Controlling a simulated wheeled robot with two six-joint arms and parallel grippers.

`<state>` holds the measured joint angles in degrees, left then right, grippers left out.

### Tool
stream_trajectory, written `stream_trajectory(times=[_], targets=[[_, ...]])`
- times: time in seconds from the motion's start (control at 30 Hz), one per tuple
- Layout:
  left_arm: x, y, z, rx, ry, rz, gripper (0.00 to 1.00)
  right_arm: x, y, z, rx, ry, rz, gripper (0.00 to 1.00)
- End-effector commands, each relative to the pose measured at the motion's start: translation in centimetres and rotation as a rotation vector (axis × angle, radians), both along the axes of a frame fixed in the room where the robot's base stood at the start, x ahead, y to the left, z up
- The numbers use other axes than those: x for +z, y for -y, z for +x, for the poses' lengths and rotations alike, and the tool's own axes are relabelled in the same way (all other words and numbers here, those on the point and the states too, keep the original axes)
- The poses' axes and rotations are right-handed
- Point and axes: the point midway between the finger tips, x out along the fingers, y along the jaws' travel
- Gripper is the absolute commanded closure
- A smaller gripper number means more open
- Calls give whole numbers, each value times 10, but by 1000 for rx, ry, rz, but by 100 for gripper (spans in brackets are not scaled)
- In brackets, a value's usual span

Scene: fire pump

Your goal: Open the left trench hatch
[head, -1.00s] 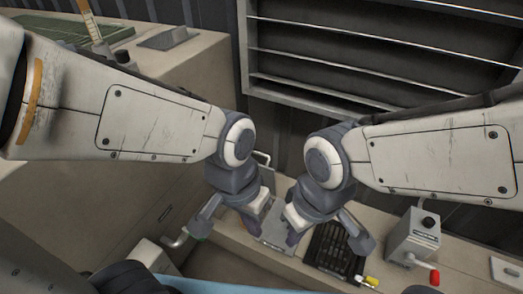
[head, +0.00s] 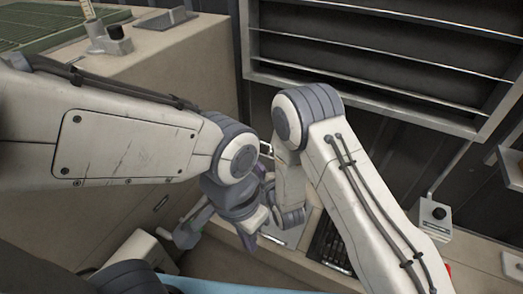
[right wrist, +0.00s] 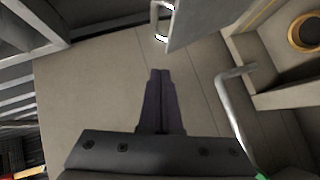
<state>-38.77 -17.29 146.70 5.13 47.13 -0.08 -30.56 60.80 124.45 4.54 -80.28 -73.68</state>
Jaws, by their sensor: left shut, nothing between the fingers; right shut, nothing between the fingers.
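I cannot tell which of these is the left hatch. My left gripper (head: 250,240) is shut and empty, just left of the plate. My right gripper is mostly hidden behind its own arm in the head view. In the right wrist view its fingers (right wrist: 160,73) are shut and empty above a beige surface. A grey panel (right wrist: 194,25) with a bright handle (right wrist: 161,20) stands ahead of the fingertips, apart from them.
The dark slatted grate (head: 328,244) lies right of the plate. A grey control box (head: 434,215) stands further right. A large louvred vent (head: 370,55) is on the back wall. A bent pipe (right wrist: 232,100) is at the right in the right wrist view.

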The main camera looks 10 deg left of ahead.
Motion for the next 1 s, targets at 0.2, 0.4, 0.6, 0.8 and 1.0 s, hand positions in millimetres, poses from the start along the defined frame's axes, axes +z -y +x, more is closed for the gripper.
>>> stream_trajectory(times=[0.2,0.4,0.6,0.8,1.0], targets=[[-9,2,-4,-16,-5,1,100,-35,20,-10,14,265,-108,100],[-13,2,-5,-19,-6,1,100,-38,24,-10,12,342,-134,100],[-27,2,-5,-19,-6,1,100,-39,11,17,11,345,-132,100],[-45,2,-5,-19,-6,1,100,-40,-7,57,12,345,-129,100],[-63,2,-5,-19,-6,1,100,-41,-10,92,8,340,-131,100]])
